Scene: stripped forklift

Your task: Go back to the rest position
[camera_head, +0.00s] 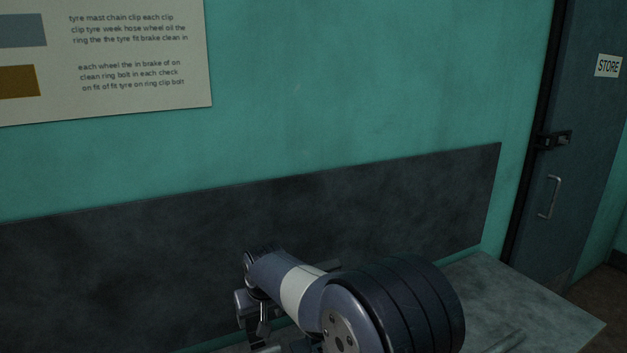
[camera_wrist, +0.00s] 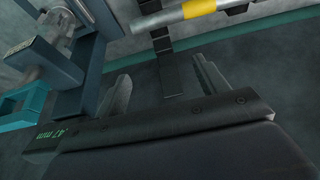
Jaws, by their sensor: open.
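My gripper (camera_wrist: 162,74) shows in the wrist view with its two grey fingers wide apart. It is open and nothing sits between the fingers. Beyond them are a dark upright bar and a grey surface. In the head view my arm reaches in at the bottom centre, and its far end is partly hidden by its own links and the frame edge.
The wrist view shows a blue-grey frame (camera_wrist: 84,62) close on the left and a silver bar with a yellow band (camera_wrist: 199,8) at the top. The head view shows a teal wall (camera_head: 350,80), a dark panel (camera_head: 130,255), a grey top (camera_head: 540,300) and a STORE door (camera_head: 580,120).

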